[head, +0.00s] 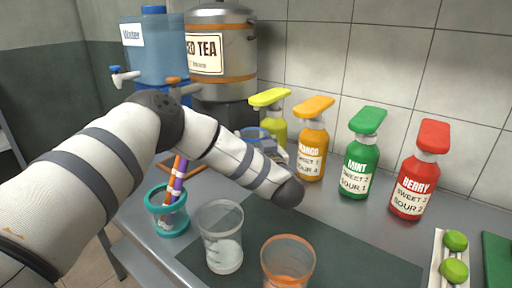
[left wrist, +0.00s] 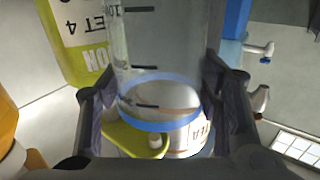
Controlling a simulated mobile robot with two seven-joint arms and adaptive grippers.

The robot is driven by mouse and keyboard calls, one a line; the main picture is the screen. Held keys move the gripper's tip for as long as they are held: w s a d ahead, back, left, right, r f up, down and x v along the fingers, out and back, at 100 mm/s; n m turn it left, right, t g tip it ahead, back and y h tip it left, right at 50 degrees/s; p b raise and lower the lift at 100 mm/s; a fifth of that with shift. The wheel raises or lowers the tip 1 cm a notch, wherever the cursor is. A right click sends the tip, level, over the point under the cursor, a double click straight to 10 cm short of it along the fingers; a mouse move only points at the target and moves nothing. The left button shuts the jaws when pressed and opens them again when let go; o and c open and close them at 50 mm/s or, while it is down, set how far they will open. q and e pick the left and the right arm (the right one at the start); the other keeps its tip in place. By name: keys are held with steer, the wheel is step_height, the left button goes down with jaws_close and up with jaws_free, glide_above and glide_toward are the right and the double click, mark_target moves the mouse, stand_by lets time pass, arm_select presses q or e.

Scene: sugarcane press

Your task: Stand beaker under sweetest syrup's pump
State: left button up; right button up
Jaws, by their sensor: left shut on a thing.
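My left gripper (left wrist: 162,108) is shut on a clear beaker with a blue rim (left wrist: 165,118). In the head view this beaker (head: 256,134) is partly hidden behind my left arm, beside the yellow lemon bottle (head: 275,120). In the left wrist view the lemon bottle (left wrist: 82,45) is upside down, its label partly reading "ET 4". Its yellow pump head (left wrist: 125,138) shows close to the beaker's rim; I cannot tell whether the nozzle is over the opening. The orange mango (head: 312,140), green mint (head: 362,155) and red berry (head: 420,175) bottles stand to the right. Mint reads sweet 2.
A teal cup (head: 168,212) holds sticks. A water dispenser (head: 155,55) and tea urn (head: 225,60) are at the back left. Limes (head: 455,241) lie at right.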

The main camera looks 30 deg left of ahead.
arm_select(q)
steer(key=shift+f, duration=0.85)
steer(key=o, duration=1.2)
steer(key=shift+c, duration=0.2)
steer(key=shift+r, duration=0.2)
steer(key=v, duration=0.7)
steer(key=shift+s+d+p, duration=0.15)
steer(key=shift+s+p, duration=0.05)
steer(key=shift+p, duration=0.15)
